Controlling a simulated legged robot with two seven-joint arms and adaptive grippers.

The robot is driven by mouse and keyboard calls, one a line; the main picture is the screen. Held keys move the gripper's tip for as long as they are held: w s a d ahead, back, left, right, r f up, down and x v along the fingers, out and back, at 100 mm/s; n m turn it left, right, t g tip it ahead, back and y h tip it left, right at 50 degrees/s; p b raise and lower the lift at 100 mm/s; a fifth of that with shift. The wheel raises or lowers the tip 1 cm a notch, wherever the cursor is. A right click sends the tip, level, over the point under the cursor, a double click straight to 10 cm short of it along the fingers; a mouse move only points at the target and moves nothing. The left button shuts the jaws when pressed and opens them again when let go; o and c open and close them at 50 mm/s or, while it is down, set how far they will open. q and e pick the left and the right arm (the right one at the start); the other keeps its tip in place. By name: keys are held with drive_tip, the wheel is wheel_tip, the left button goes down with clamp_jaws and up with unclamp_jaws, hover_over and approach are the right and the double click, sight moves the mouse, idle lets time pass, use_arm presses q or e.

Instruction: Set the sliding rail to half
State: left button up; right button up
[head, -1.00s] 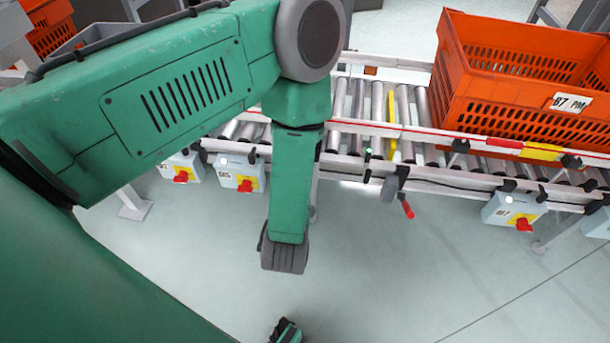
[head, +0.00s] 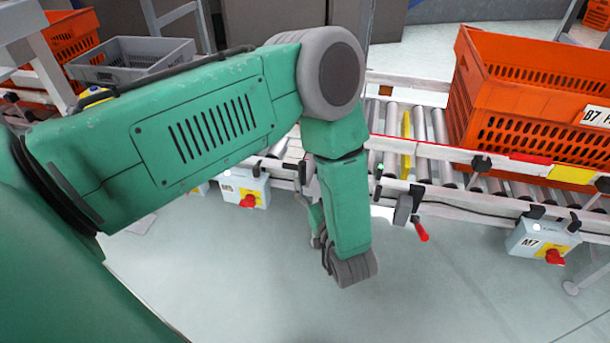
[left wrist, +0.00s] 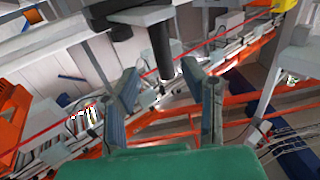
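A roller conveyor runs across the head view, with a long white and red rail (head: 455,153) along its near side. A dark grey clamp (head: 403,209) with a red-tipped lever (head: 421,231) hangs at its front edge. I cannot tell how far the sliding rail is set. My left arm reaches across from the left, its forearm hanging in front of the conveyor and hiding most of the hand. In the left wrist view my left gripper (left wrist: 160,72) has its fingers spread, with nothing seen held between them. My right gripper is out of view.
An orange tote (head: 510,95) stands on the rollers at right, beside a yellow strip (head: 406,145). Control boxes with red knobs (head: 543,238) hang under the front edge. A grey tote (head: 130,60) is at back left. The floor in front is clear.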

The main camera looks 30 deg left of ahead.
sight(305, 173)
use_arm(q)
drive_tip(key=x, duration=0.4)
drive_tip(key=shift+s+a+f+b, duration=0.1)
drive_tip(key=shift+s+b, duration=0.05)
drive_tip(key=shift+b, duration=0.25)
drive_tip(key=shift+a, duration=0.45)
drive_tip(key=shift+d, duration=0.25)
drive_tip(key=shift+c, duration=1.3)
drive_tip(key=shift+d, duration=0.15)
clamp_jaws()
drive_tip(key=shift+w+a, duration=0.25)
drive_tip(key=shift+w, duration=0.25)
drive_tip(key=w, duration=0.1)
drive_tip(key=w+a, duration=0.1)
drive_tip(key=w, duration=0.1)
drive_tip(key=shift+w+a+b, duration=0.15)
drive_tip(key=shift+w+b, duration=0.15)
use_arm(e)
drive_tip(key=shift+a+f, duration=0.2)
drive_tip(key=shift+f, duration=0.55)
use_arm(q)
drive_tip(key=shift+o, duration=1.3)
unclamp_jaws()
